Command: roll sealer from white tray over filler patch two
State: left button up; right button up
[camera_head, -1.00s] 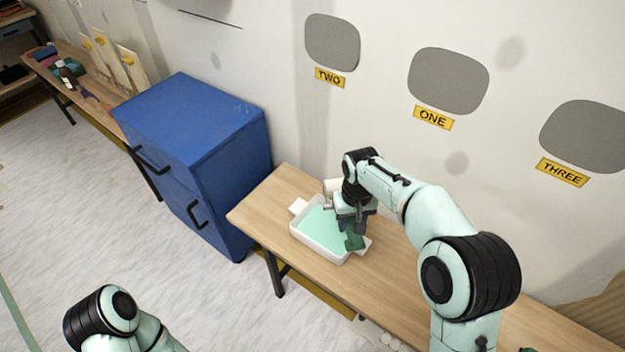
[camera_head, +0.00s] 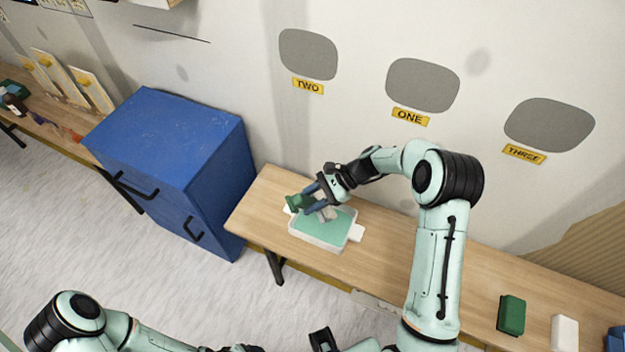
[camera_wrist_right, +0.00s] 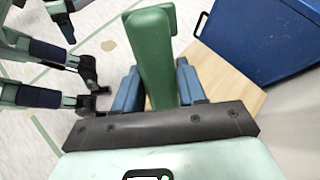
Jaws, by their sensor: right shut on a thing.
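Filler patch two (camera_head: 309,54) is a grey rounded patch on the pale wall, above the yellow TWO label (camera_head: 308,86). The white tray (camera_head: 342,247) with mint-green sealer (camera_head: 322,230) stands on the wooden bench. My right gripper (camera_head: 308,194) is shut on the green handle of the roller (camera_head: 297,203), over the tray's back left part. In the right wrist view the green handle (camera_wrist_right: 153,60) sits between my blue fingers. The roller head is partly hidden, and I cannot tell whether it touches the sealer. My left gripper (camera_head: 325,341) is cut by the bottom edge.
Grey patches ONE (camera_head: 423,86) and THREE (camera_head: 549,125) lie to the right on the wall. A blue cabinet (camera_head: 175,150) stands left of the bench. Green (camera_head: 512,315) and white (camera_head: 564,334) blocks lie at the bench's right end.

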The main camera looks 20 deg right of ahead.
jog(key=shift+w+d+r+m+t+y+p, duration=0.35)
jog(key=shift+w+d+r+m+t, duration=0.35)
jog(key=shift+r+m+t, duration=0.25)
jog(key=shift+f+t, duration=0.2)
jog(key=shift+t, duration=0.05)
pick_arm(q)
jog(key=shift+g, duration=0.3)
jog(key=f+b, duration=0.1)
jog(key=b, duration=0.1)
jog(key=s+f+b, duration=0.1)
jog(key=f+b, duration=0.1)
jog(key=s+f+b, duration=0.1)
jog(key=f+b, duration=0.1)
jog(key=shift+s+f, duration=0.15)
jog(key=shift+s, duration=0.05)
pick_arm(e)
notch_tip(320, 180, down, 10)
jog(key=shift+r, duration=0.2)
jog(key=shift+f, duration=0.1)
jog(key=shift+f, duration=1.4)
jog(key=shift+r, duration=0.15)
jog(key=shift+r, duration=0.9)
